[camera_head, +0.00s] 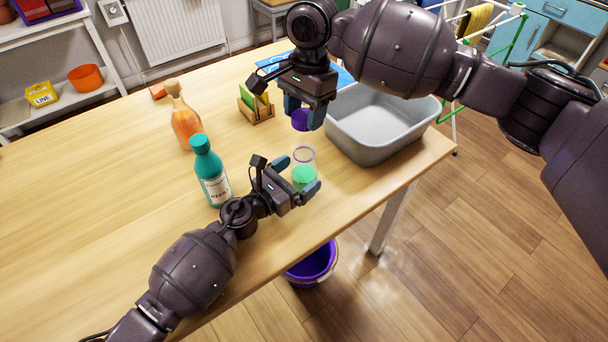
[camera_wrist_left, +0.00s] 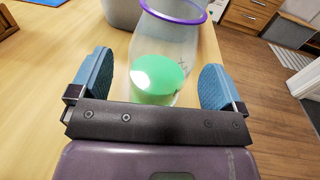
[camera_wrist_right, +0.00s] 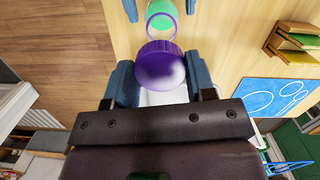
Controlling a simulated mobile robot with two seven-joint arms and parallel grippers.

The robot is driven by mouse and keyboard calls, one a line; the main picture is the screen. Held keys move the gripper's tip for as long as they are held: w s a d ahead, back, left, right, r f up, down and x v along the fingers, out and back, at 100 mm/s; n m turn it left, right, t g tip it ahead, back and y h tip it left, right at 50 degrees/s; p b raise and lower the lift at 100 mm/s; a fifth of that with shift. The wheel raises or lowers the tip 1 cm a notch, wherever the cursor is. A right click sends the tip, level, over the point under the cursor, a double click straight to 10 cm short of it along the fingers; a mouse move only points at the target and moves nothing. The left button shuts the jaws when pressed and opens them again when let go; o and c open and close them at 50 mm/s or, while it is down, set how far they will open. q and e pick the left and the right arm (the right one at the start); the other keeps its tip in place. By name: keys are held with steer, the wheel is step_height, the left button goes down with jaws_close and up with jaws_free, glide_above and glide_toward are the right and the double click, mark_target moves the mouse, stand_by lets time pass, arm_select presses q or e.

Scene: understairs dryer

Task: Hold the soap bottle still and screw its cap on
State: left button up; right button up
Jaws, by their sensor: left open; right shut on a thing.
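The soap bottle (camera_head: 304,171) is clear with a purple rim and green liquid in it, standing upright and uncapped near the table's right edge. It also shows in the left wrist view (camera_wrist_left: 160,70). My left gripper (camera_head: 305,175) is open, its blue fingers on either side of the bottle with gaps. My right gripper (camera_head: 304,112) is shut on the purple cap (camera_head: 301,120) and holds it above the bottle's mouth, apart from it. In the right wrist view the cap (camera_wrist_right: 160,66) sits between the fingers, with the bottle (camera_wrist_right: 161,17) beyond it.
A grey basin (camera_head: 372,148) stands just right of the bottle. A teal bottle (camera_head: 210,170) and an orange bottle (camera_head: 184,118) stand to the left. A wooden holder (camera_head: 256,112) with sponges is behind. A purple bucket (camera_head: 312,264) is on the floor below the table edge.

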mark_target(303, 148)
arm_select(q)
steer(key=shift+x, duration=0.95)
steer(key=shift+c, duration=0.3)
steer(key=c, duration=1.3)
arm_select(e)
steer(key=shift+f, duration=2.5)
steer(key=shift+f, duration=0.9)
steer(key=shift+f, duration=0.6)
